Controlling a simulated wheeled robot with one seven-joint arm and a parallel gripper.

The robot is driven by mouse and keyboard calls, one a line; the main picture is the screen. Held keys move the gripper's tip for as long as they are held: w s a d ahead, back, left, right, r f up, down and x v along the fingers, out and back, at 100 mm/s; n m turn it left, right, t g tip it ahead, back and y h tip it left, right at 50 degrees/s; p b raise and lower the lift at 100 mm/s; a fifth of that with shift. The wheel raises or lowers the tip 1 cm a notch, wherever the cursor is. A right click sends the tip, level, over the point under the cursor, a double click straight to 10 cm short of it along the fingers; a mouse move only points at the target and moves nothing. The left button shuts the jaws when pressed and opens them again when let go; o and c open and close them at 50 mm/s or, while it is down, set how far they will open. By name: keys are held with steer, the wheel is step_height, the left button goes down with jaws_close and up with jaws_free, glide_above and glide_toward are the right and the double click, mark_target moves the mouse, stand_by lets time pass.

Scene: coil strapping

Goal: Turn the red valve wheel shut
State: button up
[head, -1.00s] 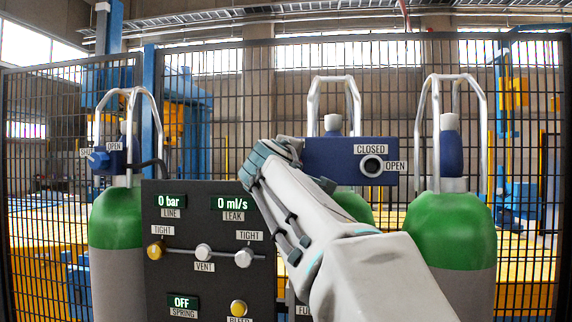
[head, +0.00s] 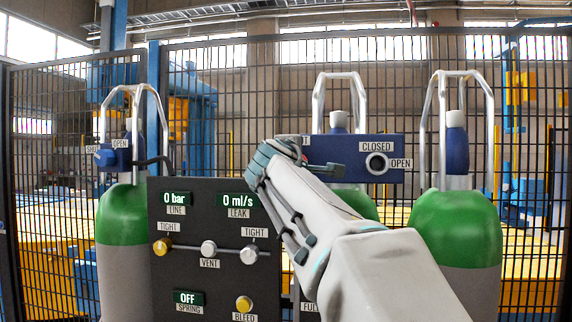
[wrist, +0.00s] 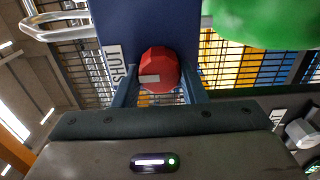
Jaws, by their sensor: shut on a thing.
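The red valve wheel (wrist: 160,70) shows in the wrist view, with a pale mark on its face. It sits on a blue block (wrist: 140,20) beside a label reading SHUT (wrist: 116,68). My gripper (wrist: 160,92) is shut on the wheel, one finger on each side of it. In the head view my gripper (head: 282,150) is at the left end of the blue block (head: 340,150), and my wrist hides the wheel. A round port (head: 377,163) on the block is labelled CLOSED above and OPEN at its right.
A dark panel (head: 215,275) stands left of my arm, with readouts of 0 bar, 0 ml/s and OFF, and several knobs. Green-topped cylinders (head: 455,230) with metal guards stand around. A blue valve (head: 110,157) is at left. A mesh fence (head: 230,90) stands behind.

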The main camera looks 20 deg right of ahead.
steer(key=o, duration=1)
steer(key=b+v, duration=0.3)
steer(key=v, duration=1.1)
